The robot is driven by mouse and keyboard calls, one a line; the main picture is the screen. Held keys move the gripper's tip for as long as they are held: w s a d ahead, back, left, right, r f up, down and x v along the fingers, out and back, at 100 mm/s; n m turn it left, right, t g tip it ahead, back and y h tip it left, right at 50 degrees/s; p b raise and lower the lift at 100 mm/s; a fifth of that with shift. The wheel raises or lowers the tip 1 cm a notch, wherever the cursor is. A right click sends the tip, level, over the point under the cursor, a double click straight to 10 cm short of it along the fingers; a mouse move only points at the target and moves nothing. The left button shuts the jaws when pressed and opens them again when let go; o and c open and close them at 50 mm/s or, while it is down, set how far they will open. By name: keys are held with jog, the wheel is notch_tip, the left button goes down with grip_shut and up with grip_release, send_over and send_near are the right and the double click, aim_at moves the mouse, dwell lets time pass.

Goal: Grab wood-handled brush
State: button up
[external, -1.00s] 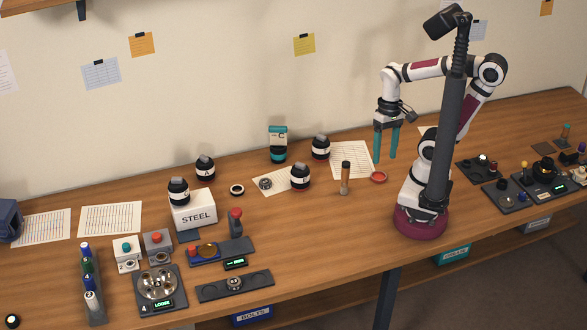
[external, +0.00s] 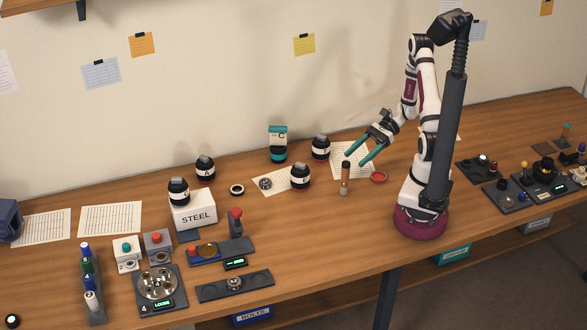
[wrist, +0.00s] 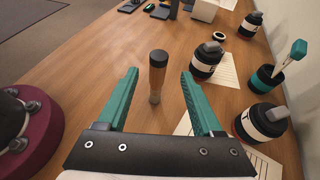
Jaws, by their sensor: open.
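The wood-handled brush (external: 345,179) stands upright on the table, with a dark top and a brown body. In the wrist view the brush (wrist: 157,77) appears in the gap between my two teal fingers, touching neither. My gripper (external: 355,159) is open and empty, tilted down and to the left, with its fingertips close to the brush's top. The fingers of my gripper (wrist: 160,72) are wide apart in the wrist view. I cannot tell whether the brush is between the tips or just beyond them.
Paper sheets (external: 358,168) lie near the wall. The table in front of the brush is clear.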

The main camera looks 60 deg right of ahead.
aim_at(346, 167)
jog(key=x, duration=0.6)
jog(key=shift+s+r, duration=0.1)
grip_shut()
